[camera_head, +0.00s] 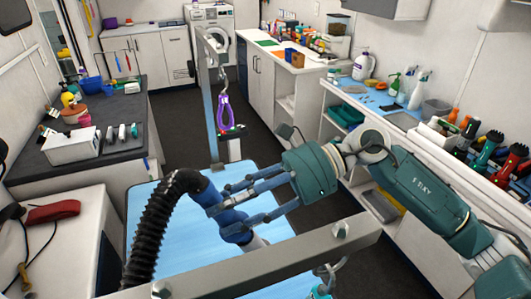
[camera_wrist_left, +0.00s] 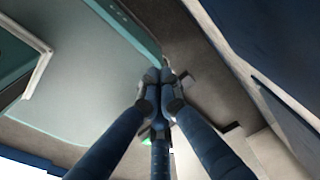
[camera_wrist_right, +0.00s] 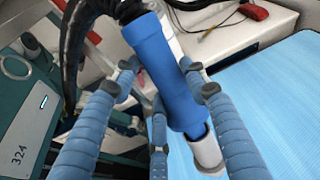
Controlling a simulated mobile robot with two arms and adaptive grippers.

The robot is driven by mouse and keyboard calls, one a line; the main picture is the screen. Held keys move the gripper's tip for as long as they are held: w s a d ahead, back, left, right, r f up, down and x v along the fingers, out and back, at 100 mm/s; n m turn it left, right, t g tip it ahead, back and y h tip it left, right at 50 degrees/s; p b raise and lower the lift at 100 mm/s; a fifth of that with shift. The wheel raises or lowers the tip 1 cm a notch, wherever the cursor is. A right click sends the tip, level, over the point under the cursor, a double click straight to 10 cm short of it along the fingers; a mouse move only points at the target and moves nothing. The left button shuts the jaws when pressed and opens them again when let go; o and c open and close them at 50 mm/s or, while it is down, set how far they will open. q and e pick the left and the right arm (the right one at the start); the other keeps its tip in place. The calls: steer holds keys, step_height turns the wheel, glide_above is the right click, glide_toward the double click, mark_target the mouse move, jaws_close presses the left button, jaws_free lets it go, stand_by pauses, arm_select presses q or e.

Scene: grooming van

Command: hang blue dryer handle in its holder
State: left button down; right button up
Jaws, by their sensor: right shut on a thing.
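The blue dryer handle (camera_head: 233,223) is in my right gripper (camera_head: 226,208), above the light blue table top. A ribbed black hose (camera_head: 150,232) runs from its upper end down to the left. In the right wrist view the blue handle (camera_wrist_right: 163,75) lies tilted between my fingers (camera_wrist_right: 165,92), with a pale nozzle (camera_wrist_right: 207,153) at its lower end. My left gripper (camera_wrist_left: 158,82) shows only in the left wrist view, with fingertips together and nothing visible between them. I cannot pick out the holder in any view.
A grey metal bar (camera_head: 290,262) crosses close in front of the handle. A post (camera_head: 209,110) with a hanging purple loop (camera_head: 222,112) stands behind the table (camera_head: 150,200). Counters with bottles and clippers line the right; a dark counter (camera_head: 110,160) stands left.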

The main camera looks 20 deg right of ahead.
steer(key=w+d+r+m+t+y, duration=0.1)
steer(key=w+d+r+m+t, duration=0.3)
steer(key=d+t, duration=0.5)
steer(key=shift+w+r+m+t+y, duration=0.2)
steer(key=shift+w+m+t+y, duration=0.2)
steer(key=shift+w+m, duration=0.75)
steer(key=shift+o, duration=0.2)
steer(key=shift+f+b, duration=0.35)
steer(key=shift+f, duration=0.9)
